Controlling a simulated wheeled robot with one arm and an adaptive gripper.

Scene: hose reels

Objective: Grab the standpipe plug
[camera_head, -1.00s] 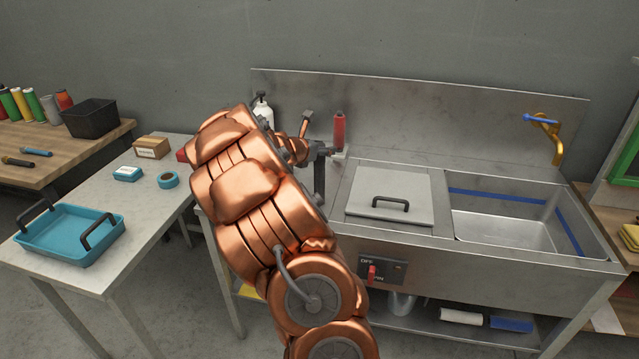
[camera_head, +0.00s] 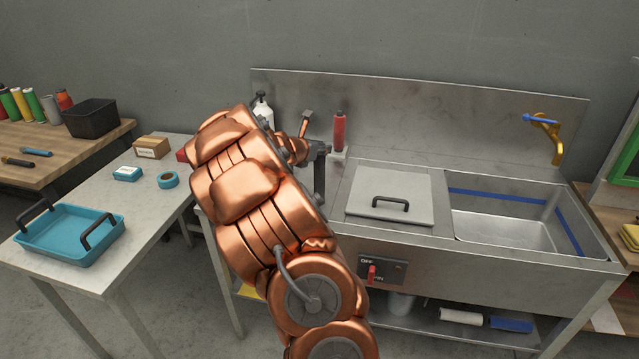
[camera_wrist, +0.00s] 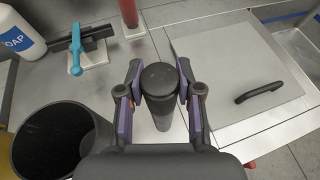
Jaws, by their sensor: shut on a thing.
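The standpipe plug, a dark upright cylinder with a round top, shows in the wrist view (camera_wrist: 160,82) between my fingers. Its lower part runs down towards the steel counter; whether it touches cannot be told. My gripper (camera_wrist: 160,88) is shut on it near the top, one purple-padded finger on each side.
A red cylinder (camera_head: 339,130) stands behind the gripper. A grey lid (camera_head: 390,190) with a black handle lies to the right, beside the open sink (camera_head: 505,232). In the wrist view a soap bottle (camera_wrist: 20,38), a blue-handled fitting (camera_wrist: 75,52) and a dark open container (camera_wrist: 58,140) are left.

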